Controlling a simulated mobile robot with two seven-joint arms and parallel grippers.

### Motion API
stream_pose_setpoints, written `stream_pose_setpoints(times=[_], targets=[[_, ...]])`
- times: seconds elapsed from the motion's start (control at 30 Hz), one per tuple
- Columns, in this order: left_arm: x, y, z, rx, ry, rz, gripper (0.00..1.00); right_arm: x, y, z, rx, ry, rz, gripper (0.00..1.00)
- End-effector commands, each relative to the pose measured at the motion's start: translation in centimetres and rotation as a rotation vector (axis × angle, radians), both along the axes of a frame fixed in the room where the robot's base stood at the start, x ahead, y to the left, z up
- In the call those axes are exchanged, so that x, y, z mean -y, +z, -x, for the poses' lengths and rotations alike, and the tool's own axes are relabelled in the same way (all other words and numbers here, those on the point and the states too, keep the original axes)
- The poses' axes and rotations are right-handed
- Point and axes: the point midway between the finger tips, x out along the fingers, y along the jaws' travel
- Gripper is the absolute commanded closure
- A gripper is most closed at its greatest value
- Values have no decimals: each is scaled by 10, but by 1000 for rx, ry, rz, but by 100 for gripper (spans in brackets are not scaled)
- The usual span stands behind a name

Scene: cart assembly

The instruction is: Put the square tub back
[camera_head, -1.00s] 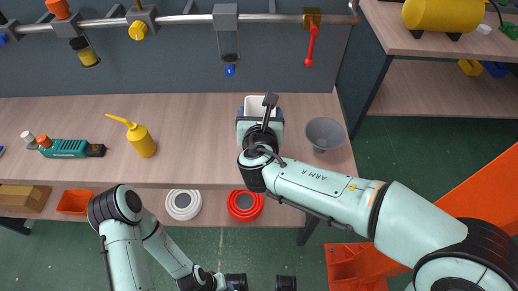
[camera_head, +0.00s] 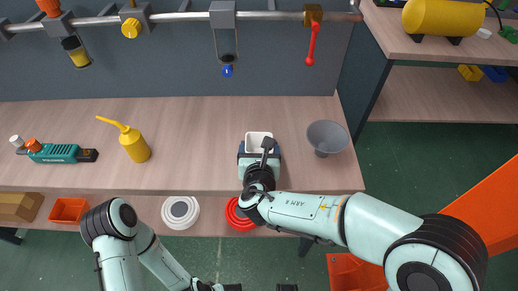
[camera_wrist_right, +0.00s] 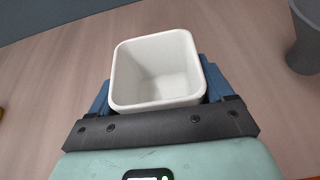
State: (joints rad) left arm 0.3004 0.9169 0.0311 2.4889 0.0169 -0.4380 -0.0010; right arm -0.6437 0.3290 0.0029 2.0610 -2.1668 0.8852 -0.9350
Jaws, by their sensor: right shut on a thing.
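The square tub (camera_head: 258,139) is white, open at the top and empty. My right gripper (camera_head: 260,149) is shut on it, with the tub upright over the workbench (camera_head: 200,140) near its front. In the right wrist view the tub (camera_wrist_right: 157,65) sits between the blue fingers of my right gripper (camera_wrist_right: 158,88), and its inside floor shows bare. I cannot tell how high its base is above the bench top.
A grey funnel-like cup (camera_head: 327,137) stands close right of the tub. A yellow oil bottle (camera_head: 132,142) and a teal tool (camera_head: 55,153) are at left. On the lower shelf are an orange bin (camera_head: 68,210), a white round item (camera_head: 180,212) and a red one (camera_head: 236,217). Bench between bottle and tub is clear.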

Motion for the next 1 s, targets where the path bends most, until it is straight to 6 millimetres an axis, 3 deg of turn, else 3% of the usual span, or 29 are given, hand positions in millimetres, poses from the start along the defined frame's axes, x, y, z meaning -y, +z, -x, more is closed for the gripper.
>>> stream_pose_setpoints(times=[0.23, 0.27, 0.3, 0.33, 0.67, 1.0], targets=[[-1, -3, -3, 8, 3, -3, 57, 0, -2, 0, 0, 0, -1, 65], [-2, -4, -4, 9, 4, -4, 57, 0, -2, 0, 0, 0, 0, 16], [-1, -3, -3, 9, 4, -4, 57, 0, -2, 0, 0, 0, 0, 3], [-2, -3, -3, 9, 4, -4, 57, 0, -2, 0, 0, 0, 0, 0], [0, 2, 1, -3, -1, 1, 57, 0, 3, 1, 0, 1, 0, 0], [0, 6, 3, -9, -2, 1, 57, -1, 29, 64, 2, 4, -1, 0]])
